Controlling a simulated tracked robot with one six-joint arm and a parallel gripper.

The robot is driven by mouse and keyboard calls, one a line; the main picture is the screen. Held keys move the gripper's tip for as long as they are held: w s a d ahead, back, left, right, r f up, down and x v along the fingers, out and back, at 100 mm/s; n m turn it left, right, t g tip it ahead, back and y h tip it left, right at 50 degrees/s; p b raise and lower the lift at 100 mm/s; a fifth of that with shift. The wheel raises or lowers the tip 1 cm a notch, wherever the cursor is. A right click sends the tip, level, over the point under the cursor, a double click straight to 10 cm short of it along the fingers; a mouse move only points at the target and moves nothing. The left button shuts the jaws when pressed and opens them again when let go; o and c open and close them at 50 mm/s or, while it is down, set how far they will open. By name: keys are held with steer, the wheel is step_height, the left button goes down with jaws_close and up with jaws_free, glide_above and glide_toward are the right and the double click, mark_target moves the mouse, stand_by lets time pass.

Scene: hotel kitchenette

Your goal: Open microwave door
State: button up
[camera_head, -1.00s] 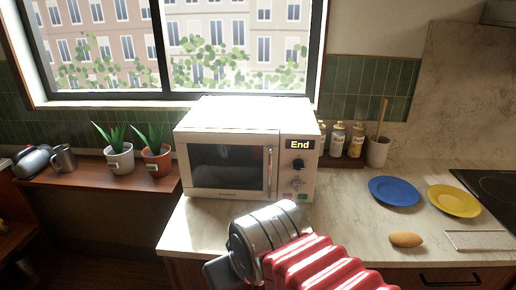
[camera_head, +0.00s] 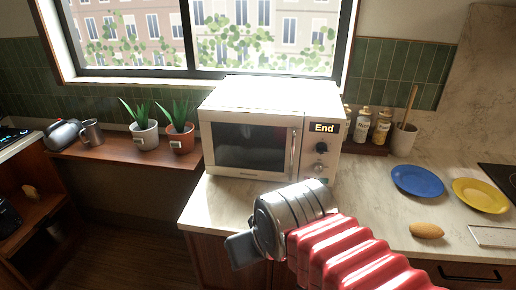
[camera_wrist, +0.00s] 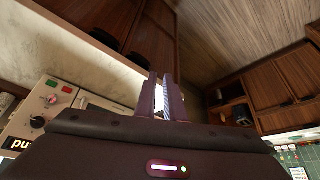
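The white microwave (camera_head: 270,97) stands on the counter below the window, with its dark-windowed door (camera_head: 249,147) closed. The door's upright handle (camera_head: 295,154) is on the door's right side, beside the control panel (camera_head: 321,150) with a display reading "End". My arm's silver wrist is in front of and below the microwave in the head view, apart from the handle; the fingers are hidden there. In the wrist view my gripper (camera_wrist: 160,96) has its two fingers slightly apart, with nothing visible held between them.
A blue plate (camera_head: 417,181), a yellow plate (camera_head: 480,195) and a brown oval item (camera_head: 426,230) lie on the counter at right. Bottles (camera_head: 362,125) and a utensil pot (camera_head: 403,139) stand behind. Potted plants (camera_head: 180,137) sit on a wooden shelf at left.

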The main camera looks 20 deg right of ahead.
steer(key=shift+o, duration=0.6)
steer(key=shift+d+f, duration=0.25)
steer(key=shift+d, duration=0.05)
steer(key=o, duration=0.3)
steer(key=w+d, duration=0.1)
steer(key=w+d+m+g, duration=0.1)
steer(key=d, duration=0.1)
steer(key=shift+w+f+h, duration=0.2)
steer(key=shift+w+h, duration=0.1)
steer(key=m+h, duration=0.1)
steer(key=m, duration=0.3)
glide_toward(293, 148)
steer(key=s+f, duration=0.1)
steer(key=r, duration=0.3)
steer(key=shift+w+a+g, duration=0.15)
steer(key=shift+w+g, duration=0.15)
steer(key=x, duration=1.3)
steer(key=shift+w+f, duration=0.2)
steer(key=shift+f, duration=0.1)
